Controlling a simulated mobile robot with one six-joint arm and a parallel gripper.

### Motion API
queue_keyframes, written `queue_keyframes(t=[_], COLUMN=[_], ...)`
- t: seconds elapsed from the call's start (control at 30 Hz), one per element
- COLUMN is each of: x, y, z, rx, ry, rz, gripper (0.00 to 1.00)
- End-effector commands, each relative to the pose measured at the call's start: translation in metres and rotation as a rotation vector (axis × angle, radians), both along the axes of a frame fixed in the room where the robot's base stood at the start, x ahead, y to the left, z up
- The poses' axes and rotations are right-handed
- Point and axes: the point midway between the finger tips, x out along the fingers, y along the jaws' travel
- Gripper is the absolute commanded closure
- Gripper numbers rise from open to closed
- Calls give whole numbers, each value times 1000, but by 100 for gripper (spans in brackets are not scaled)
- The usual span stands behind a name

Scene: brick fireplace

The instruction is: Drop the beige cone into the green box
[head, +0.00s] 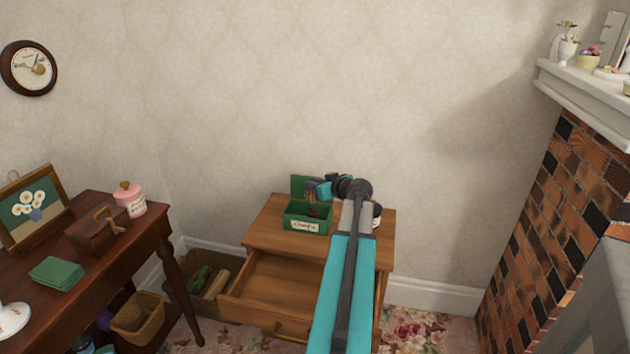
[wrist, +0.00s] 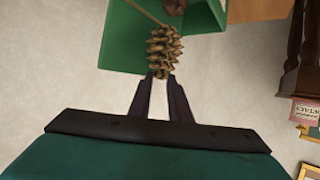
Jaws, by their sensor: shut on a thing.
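The beige cone (wrist: 164,52) is a scaly pine cone, held at the tips of my gripper (wrist: 160,77) in the wrist view. My gripper is shut on its near end. The green box (wrist: 122,42) lies beyond and around the cone in that view, so the cone overlaps its opening. In the head view the green box (head: 294,224) stands open on a wooden cabinet, its lid raised at the back and a pale label on its front. My gripper (head: 312,190) is above the box there, with the cone small and hard to make out.
A dark brown cone (wrist: 175,5) is inside the box. The wooden cabinet (head: 262,236) has its drawer (head: 270,290) pulled out and empty. A dark jar stands right of my arm. A side table (head: 98,262) is at left; a brick fireplace (head: 545,215) is at right.

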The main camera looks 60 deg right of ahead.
Motion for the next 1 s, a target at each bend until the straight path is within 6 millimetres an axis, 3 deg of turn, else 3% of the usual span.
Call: queue_keyframes(t=[0.4, 0.43, 0.57, 1.0], x=[-1, -1, -1, -5], y=[-1, -1, -1, 1], z=[-5, -5, -5, -3], rx=[0, 0, 0, -1], ry=[-1, -1, 0, -1], rz=[-1, -1, -2, -3], gripper=[100, 81, 61, 61])
